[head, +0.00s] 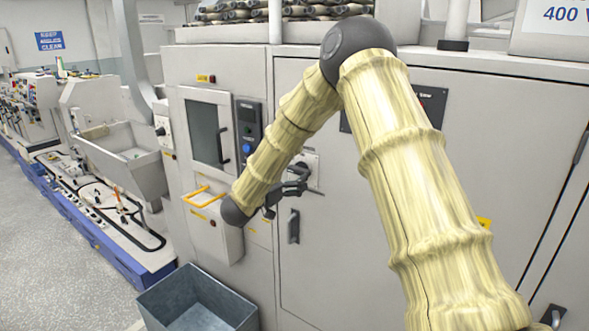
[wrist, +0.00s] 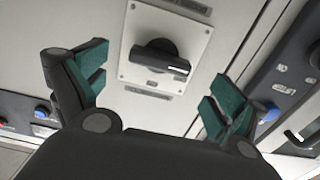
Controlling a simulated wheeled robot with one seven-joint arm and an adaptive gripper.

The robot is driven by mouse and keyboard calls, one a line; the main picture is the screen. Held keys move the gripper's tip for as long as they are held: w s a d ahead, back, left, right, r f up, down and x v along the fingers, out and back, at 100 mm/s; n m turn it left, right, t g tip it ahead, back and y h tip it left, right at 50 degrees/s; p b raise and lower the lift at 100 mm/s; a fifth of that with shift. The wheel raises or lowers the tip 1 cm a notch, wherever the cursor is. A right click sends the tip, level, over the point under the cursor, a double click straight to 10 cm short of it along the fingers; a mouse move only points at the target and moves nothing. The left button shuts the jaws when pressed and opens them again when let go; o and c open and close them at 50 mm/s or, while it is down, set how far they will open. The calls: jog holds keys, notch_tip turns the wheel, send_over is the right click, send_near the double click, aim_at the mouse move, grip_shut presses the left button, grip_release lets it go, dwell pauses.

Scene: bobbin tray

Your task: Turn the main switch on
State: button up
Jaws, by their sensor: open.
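The main switch is a black rotary knob (wrist: 160,57) on a pale square plate (wrist: 185,84). In the wrist view it lies ahead of my gripper, between and beyond the fingertips. Its grip bar with a white mark points to the right and slightly down in that view. My gripper (wrist: 152,85) is open and empty, with teal finger pads apart on both sides of the knob and not touching it. In the head view my gripper (head: 290,188) is at the cabinet front beside the switch plate (head: 312,165), and my arm hides part of it.
A control panel (head: 247,123) with a blue button and a windowed door (head: 205,130) stand left of the switch. A cabinet door handle (head: 294,226) is just below my gripper. A grey bin (head: 155,309) stands on the floor. A yellow-handled box (head: 215,225) juts out nearby.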

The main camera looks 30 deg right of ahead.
aim_at(296, 172)
jog(key=shift+p+x, duration=0.6)
jog(key=shift+x, duration=1.2)
jog(key=c, duration=1)
